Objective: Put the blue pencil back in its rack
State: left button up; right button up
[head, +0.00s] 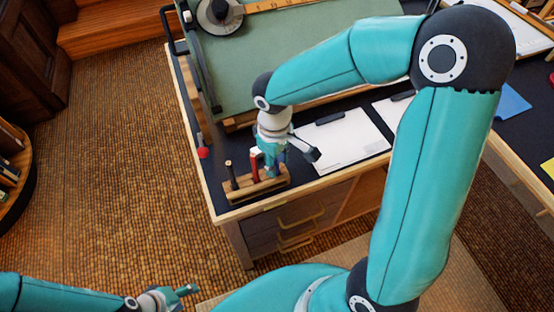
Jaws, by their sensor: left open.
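The wooden rack (245,193) stands at the front left corner of the dark desk top. A dark upright piece (230,172) and a red one (254,166) stand in it. My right gripper (269,158) points down over the right part of the rack. A small blue shape, perhaps the blue pencil, shows at its fingers; its outline blends with the teal gripper, so I cannot tell whether it is held or seated. My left gripper (183,297) is open at the bottom edge, low and away from the desk, partly cut off.
A dark-headed object (312,155) sits close to the right of my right gripper. White sheets on a clipboard (342,142) lie beyond it. The green drafting board (300,60) rises behind, and a red knob (203,152) is at the desk's left edge.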

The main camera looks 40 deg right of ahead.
jog(key=r, duration=1.2)
jog(key=shift+w, duration=0.2)
jog(key=shift+f, duration=0.1)
dwell(0.6)
